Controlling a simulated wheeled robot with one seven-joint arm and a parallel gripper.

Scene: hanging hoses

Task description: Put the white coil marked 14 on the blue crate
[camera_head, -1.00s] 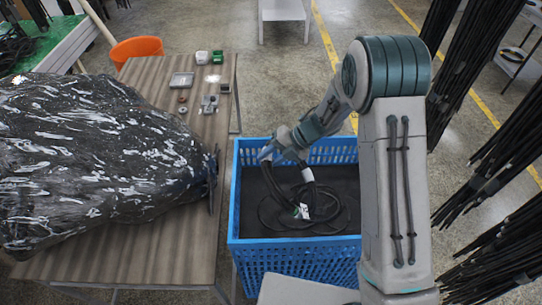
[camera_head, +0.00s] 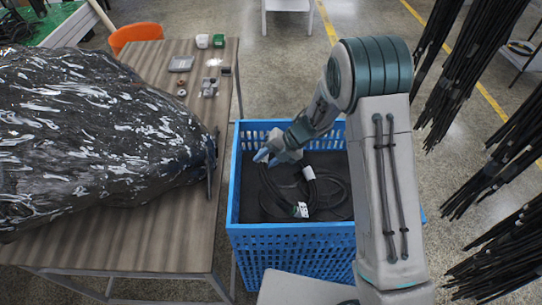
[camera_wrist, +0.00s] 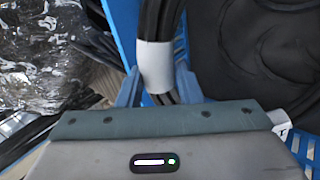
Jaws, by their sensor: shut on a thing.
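A black hose coil with a white band (camera_wrist: 155,65) runs between the two fingers of my gripper (camera_wrist: 157,88) in the wrist view; the gripper is shut on it. In the head view my gripper (camera_head: 264,157) is over the left part of the blue crate (camera_head: 290,232). Black coiled hose with white bands (camera_head: 308,173) shows below and right of it, inside the crate outline. A marked white label (camera_head: 301,210) is on it, but I cannot read the number. Whether the held coil touches the crate's dark inside is unclear.
A wooden table (camera_head: 150,225) stands left of the crate, with a large black plastic-wrapped bundle (camera_head: 90,140) and small parts on it. Bunches of black hoses (camera_head: 500,170) hang at the right. An orange bin (camera_head: 135,36) is behind the table.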

